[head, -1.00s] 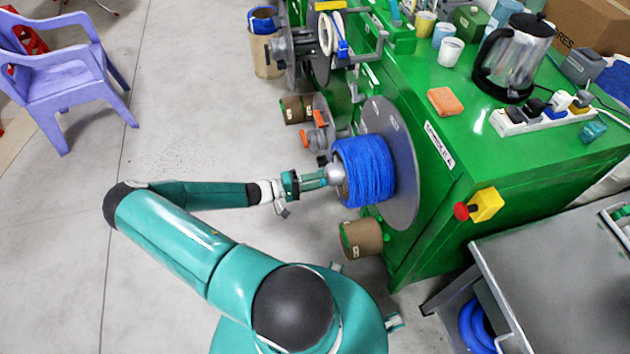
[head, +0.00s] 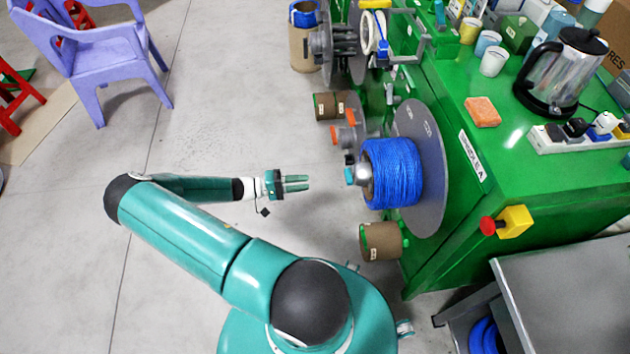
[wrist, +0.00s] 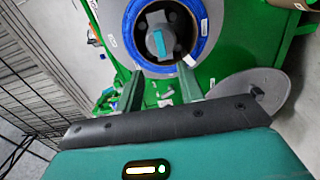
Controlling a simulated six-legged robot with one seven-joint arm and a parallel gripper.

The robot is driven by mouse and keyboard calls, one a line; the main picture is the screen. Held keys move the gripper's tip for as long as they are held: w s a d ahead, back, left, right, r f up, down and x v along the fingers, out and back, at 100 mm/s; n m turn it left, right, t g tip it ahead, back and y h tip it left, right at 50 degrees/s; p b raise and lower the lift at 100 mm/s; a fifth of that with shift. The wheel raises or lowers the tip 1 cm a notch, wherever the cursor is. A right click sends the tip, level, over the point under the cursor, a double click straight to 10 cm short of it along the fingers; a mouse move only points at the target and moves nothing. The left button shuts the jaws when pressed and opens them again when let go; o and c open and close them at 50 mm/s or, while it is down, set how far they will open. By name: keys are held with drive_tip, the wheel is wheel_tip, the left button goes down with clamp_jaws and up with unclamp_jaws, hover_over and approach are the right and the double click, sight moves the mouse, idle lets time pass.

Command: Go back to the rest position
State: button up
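My gripper (head: 306,184) is open and empty, left of the spool of blue cable (head: 395,172) and clear of it. In the wrist view its two fingers (wrist: 160,88) stand apart with nothing between them. The spool sits against a grey disc (head: 432,165) on the side of the green machine (head: 450,230). A grey hub with a teal tip (head: 350,176) sticks out of the spool towards my gripper. In the wrist view the teal tip (wrist: 158,43) shows in the spool's centre, ringed by blue cable (wrist: 203,42).
A brown cylinder (head: 380,242) is mounted below the spool and another (head: 330,106) above left. A red and yellow stop button (head: 506,222) juts from the machine. A grey table (head: 570,295) stands at lower right. A purple chair (head: 95,60) stands at upper left. Open floor lies around my arm.

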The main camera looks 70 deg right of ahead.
drive_tip(key=shift+w+a, duration=0.2)
drive_tip(key=shift+w, duration=0.1)
idle(0.4)
drive_tip(key=w+a+r+n+t+y, duration=0.25)
drive_tip(key=w+a+r+t, duration=0.35)
drive_tip(key=a+r, duration=0.4)
drive_tip(key=w+a+r+n+t+y, duration=0.1)
drive_tip(key=w+a+r+t+y, duration=0.3)
drive_tip(key=w+a+r, duration=0.55)
drive_tip(key=s+a+r+n+t+y, duration=0.1)
drive_tip(key=s+a+r+n+t, duration=0.3)
drive_tip(key=a+r, duration=0.5)
drive_tip(key=s+a+r+n+t+y, duration=0.1)
drive_tip(key=s+a+r+n+t, duration=0.3)
drive_tip(key=a+r, duration=0.5)
wheel_tip(320, 180, up, 5)
drive_tip(key=s+t, duration=0.2)
drive_tip(key=t, duration=0.1)
drive_tip(key=shift+r+y, duration=0.2)
drive_tip(key=shift+y, duration=0.15)
